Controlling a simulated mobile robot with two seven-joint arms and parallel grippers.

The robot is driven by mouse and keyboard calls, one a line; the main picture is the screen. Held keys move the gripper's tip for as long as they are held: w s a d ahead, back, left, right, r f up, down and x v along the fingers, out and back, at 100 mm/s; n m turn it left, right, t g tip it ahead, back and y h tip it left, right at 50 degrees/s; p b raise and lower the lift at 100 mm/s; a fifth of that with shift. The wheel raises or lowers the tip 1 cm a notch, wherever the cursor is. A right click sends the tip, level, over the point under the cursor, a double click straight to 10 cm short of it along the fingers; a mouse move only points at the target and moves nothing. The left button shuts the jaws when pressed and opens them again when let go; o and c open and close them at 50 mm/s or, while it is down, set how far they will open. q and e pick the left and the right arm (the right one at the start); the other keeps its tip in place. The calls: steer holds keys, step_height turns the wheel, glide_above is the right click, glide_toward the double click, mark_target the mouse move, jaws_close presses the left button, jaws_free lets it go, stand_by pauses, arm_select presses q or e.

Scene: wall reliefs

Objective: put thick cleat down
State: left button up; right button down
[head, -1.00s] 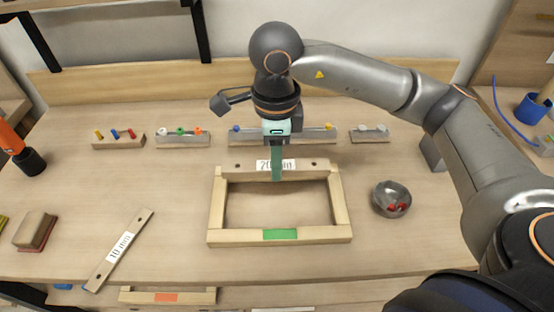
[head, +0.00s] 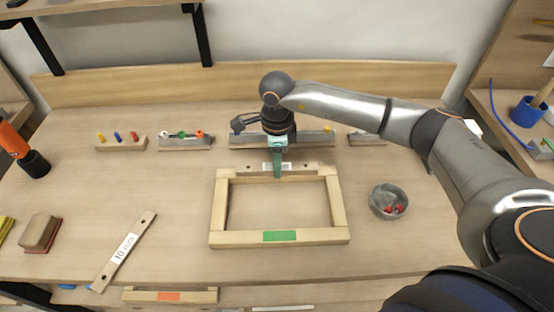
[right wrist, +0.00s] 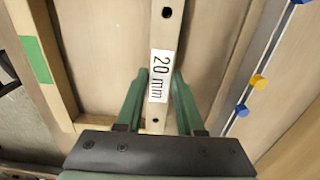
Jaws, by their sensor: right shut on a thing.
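The thick cleat is a pale wooden bar with a "20 mm" label and a hole near each end (head: 312,166). It lies across the back side of a wooden frame (head: 220,205). My right gripper (head: 278,172) comes down at its middle and is shut on it. In the right wrist view its green fingers (right wrist: 158,88) stand on either side of the cleat (right wrist: 166,28), by the label. I cannot tell whether the cleat touches the frame or hovers just above or behind it. My left gripper is not in view.
A thinner "10 mm" cleat (head: 124,250) lies at the front left. A metal bowl (head: 388,201) with red pieces stands right of the frame. Peg racks (head: 120,144) line the back, one close behind my gripper. A block (head: 40,232) lies at left.

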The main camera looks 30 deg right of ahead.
steer(key=shift+f, duration=0.15)
steer(key=c, duration=0.5)
jaws_free()
steer(key=shift+r, duration=0.35)
step_height(320, 180, up, 12)
steer(key=shift+f+b, duration=0.1)
steer(key=shift+b, duration=0.55)
